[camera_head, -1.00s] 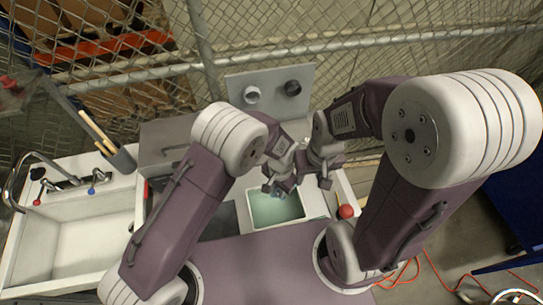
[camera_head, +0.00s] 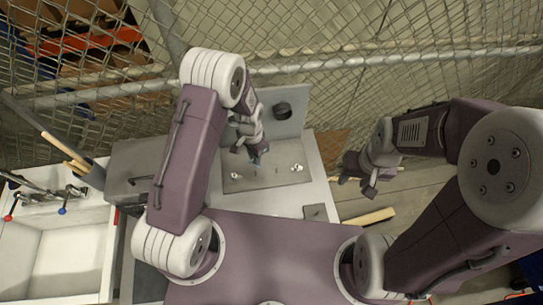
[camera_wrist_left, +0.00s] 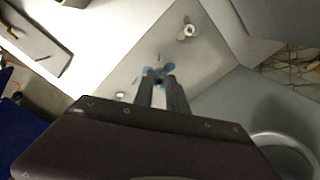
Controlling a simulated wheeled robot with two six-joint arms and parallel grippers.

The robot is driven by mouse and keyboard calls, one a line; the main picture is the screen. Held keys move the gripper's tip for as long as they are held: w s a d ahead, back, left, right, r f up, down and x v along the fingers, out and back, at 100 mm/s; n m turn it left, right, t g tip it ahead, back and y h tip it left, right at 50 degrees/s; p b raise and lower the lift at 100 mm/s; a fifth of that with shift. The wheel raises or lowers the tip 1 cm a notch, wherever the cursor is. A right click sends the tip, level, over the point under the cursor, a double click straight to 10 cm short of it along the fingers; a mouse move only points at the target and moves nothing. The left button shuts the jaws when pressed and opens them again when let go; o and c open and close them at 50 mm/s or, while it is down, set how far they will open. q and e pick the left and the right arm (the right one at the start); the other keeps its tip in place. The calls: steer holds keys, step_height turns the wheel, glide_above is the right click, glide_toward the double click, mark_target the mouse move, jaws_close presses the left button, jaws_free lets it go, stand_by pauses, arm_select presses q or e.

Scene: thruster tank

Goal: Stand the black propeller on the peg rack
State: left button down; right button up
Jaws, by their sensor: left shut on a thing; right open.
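My left gripper (camera_head: 254,153) is shut on a small bladed propeller (camera_wrist_left: 157,74), which looks blue rather than black and is partly hidden by the fingers. It is over the grey peg rack (camera_head: 277,183), a flat plate with thin upright pegs. Whether the propeller touches a peg or the plate, I cannot tell. A pale propeller (camera_head: 297,168) is at the rack's right side and shows in the left wrist view (camera_wrist_left: 187,31). Another small pale piece (camera_head: 233,176) is on the rack's left. My right gripper (camera_head: 357,179) is open and empty, off to the right.
A grey panel with a dark ring (camera_head: 281,108) stands behind the rack. A white sink (camera_head: 60,250) and a holder with wooden sticks (camera_head: 93,175) are at the left. A chain-link fence (camera_head: 400,60) closes the back. White counter right of the rack is mostly clear.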

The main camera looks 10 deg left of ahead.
arm_select(q)
steer(key=shift+s+a, duration=0.2)
steer(key=shift+s, duration=0.25)
step_height(320, 180, down, 5)
steer(key=b, duration=0.4)
steer(key=shift+w+d, duration=0.1)
steer(key=shift+d, duration=0.05)
arm_select(e)
steer(key=f, duration=0.2)
steer(key=s+f, duration=0.1)
steer(key=f, duration=0.1)
steer(key=shift+a, duration=0.15)
arm_select(q)
steer(key=shift+f, duration=0.1)
arm_select(e)
steer(key=shift+w, duration=0.2)
steer(key=shift+s, duration=0.15)
arm_select(q)
steer(key=shift+f, duration=0.1)
arm_select(e)
steer(key=shift+f, duration=0.1)
